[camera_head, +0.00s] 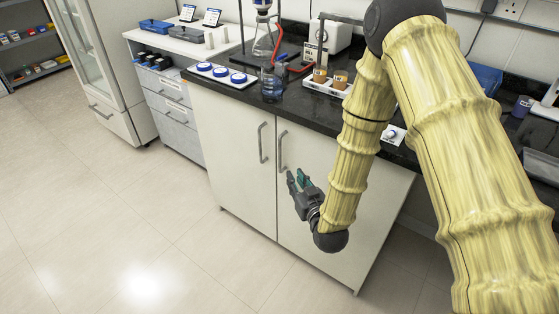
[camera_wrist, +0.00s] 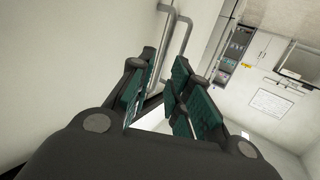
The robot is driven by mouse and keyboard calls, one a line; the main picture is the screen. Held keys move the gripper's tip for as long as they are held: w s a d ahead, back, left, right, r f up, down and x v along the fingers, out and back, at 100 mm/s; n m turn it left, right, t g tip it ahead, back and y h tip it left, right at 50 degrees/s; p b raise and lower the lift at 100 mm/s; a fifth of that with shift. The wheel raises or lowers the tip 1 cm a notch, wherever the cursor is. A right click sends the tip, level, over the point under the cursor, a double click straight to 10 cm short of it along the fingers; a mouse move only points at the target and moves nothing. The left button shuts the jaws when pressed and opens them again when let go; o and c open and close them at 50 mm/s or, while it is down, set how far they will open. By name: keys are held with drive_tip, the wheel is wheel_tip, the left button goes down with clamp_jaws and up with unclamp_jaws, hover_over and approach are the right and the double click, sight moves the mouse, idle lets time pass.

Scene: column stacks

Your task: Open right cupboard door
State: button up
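The right cupboard door (camera_head: 345,225) is a plain white panel under the dark counter and looks closed. Its grey bar handle (camera_head: 281,150) stands upright near the door's left edge. My gripper (camera_head: 297,176), dark with teal finger pads, is in front of this door, just below and right of the handle. In the wrist view my gripper (camera_wrist: 160,98) has its fingers spread apart. Two bar handles (camera_wrist: 181,38) show beyond the fingertips there, and the lower part of one runs down behind the left finger. I cannot tell whether a finger touches a handle.
The left cupboard door (camera_head: 235,150) is closed beside it, with its own handle (camera_head: 262,142). The counter (camera_head: 262,93) above holds a flask (camera_head: 272,82) and a tray of blue-lidded dishes (camera_head: 221,75). Grey drawers (camera_head: 176,108) stand to the left. The tiled floor (camera_head: 140,225) in front is clear.

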sight(280, 151)
drive_tip(key=shift+t+y, duration=0.4)
drive_tip(key=shift+t, duration=0.2)
drive_tip(key=x, duration=0.4)
drive_tip(key=r+x, duration=0.1)
drive_tip(key=x, duration=0.3)
drive_tip(key=r+x, duration=0.1)
drive_tip(key=x, duration=0.3)
drive_tip(key=shift+w+a+r, duration=0.1)
drive_tip(key=shift+a+r, duration=0.15)
drive_tip(key=shift+a, duration=0.2)
clamp_jaws()
